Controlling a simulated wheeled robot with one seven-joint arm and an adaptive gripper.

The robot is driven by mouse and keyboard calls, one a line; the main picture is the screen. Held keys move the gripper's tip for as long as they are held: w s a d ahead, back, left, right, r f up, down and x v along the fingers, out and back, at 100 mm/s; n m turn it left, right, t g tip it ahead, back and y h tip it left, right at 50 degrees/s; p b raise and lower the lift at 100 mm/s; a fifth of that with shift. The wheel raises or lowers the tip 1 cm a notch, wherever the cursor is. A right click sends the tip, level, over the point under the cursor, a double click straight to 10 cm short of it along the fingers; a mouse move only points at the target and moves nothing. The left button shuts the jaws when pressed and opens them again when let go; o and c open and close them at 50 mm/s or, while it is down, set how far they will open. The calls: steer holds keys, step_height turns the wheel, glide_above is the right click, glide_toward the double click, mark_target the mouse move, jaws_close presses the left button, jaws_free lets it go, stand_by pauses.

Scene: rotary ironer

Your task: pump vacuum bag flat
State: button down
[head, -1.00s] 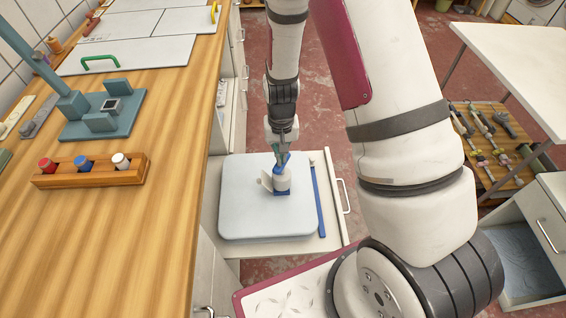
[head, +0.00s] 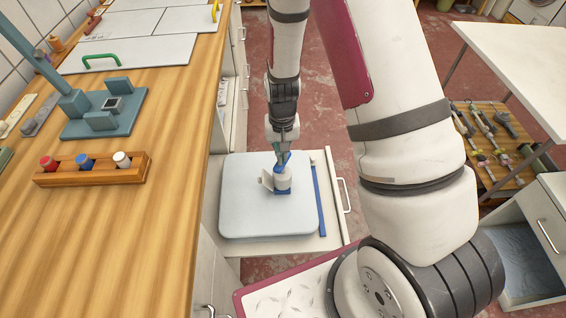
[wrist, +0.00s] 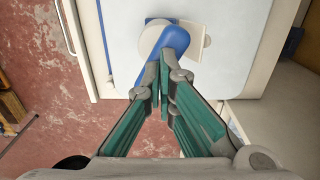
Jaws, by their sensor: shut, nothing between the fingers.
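The vacuum bag (head: 245,210) is a pale, puffy, rounded square lying on the pulled-out drawer or shelf beside the counter. It also shows in the wrist view (wrist: 235,60). A white pump (head: 283,183) with a blue base and blue top lever stands on the bag. In the wrist view the blue lever (wrist: 172,42) slants across the white pump body. My gripper (head: 280,148) is above the pump. In the wrist view its green-lined fingers (wrist: 160,72) are shut with nothing between them, their tips at or very near the lever. I cannot tell whether they touch.
A blue strip (head: 319,200) lies along the bag's right side. The wooden counter (head: 130,230) on the left holds a rack with red, blue and white knobs (head: 90,170) and a teal stand (head: 105,112). An open drawer (head: 530,240) is at the right.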

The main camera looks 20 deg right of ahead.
steer(key=shift+f+b, duration=1.5)
steer(key=shift+f, duration=1.1)
steer(key=shift+r, duration=0.2)
steer(key=shift+r+p, duration=1.5)
steer(key=shift+r, duration=0.75)
steer(key=shift+r+p, duration=2.05)
steer(key=shift+r, duration=1.35)
